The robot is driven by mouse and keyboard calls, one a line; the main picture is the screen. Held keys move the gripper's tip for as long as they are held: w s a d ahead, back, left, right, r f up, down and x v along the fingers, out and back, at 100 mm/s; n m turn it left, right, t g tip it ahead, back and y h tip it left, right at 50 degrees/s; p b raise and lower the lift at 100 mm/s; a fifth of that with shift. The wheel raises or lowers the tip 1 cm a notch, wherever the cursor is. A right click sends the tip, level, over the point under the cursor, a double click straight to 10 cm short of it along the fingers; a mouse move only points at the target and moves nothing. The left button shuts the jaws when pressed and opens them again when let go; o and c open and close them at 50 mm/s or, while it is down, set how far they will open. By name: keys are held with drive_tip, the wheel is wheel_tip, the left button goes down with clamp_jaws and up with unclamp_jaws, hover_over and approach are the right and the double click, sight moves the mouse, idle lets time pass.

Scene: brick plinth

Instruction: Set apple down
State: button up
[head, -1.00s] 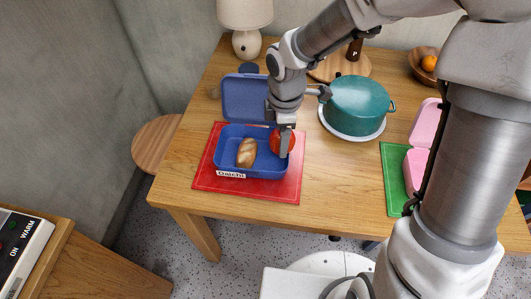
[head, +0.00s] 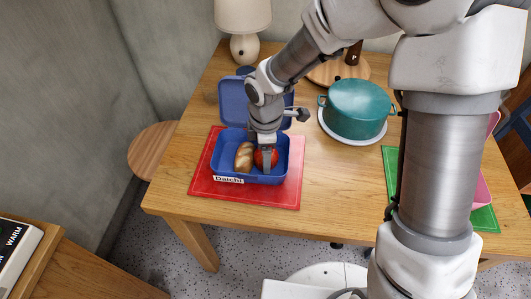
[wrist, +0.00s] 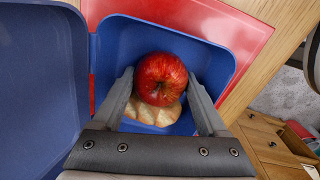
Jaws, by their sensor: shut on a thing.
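A red apple (head: 273,158) is held between the two fingers of my gripper (head: 266,162), inside the right half of the open blue lunch box (head: 240,181). The apple (wrist: 161,75) also shows in the wrist view, with a finger on each side. A bread roll (head: 244,157) lies in the box to the left of the apple. In the wrist view the roll (wrist: 150,112) is partly covered by the apple. Whether the apple touches the box floor is hidden.
The box stands on a red mat (head: 240,196), with its lid open behind. A teal pot (head: 356,108) stands on a white plate to the right. A green mat (head: 484,217) and pink box (head: 483,195) are partly hidden by my arm. A lamp (head: 244,40) stands at the back.

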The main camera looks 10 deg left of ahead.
drive_tip(key=o, duration=1.5)
wheel_tip(320, 180, up, 12)
drive_tip(key=p, duration=0.4)
drive_tip(key=s+d+r+m+t, duration=0.2)
drive_tip(key=s+d+r+m, duration=0.2)
drive_tip(key=d+r+m, duration=0.7)
drive_tip(key=s+d+r+m+t, duration=0.3)
drive_tip(key=s+d+r+m, duration=0.1)
drive_tip(key=s+d+m, duration=0.5)
drive_tip(key=shift+s+d+r+m, duration=0.15)
drive_tip(key=shift+s+d+m, duration=0.2)
drive_tip(key=shift+d, duration=0.15)
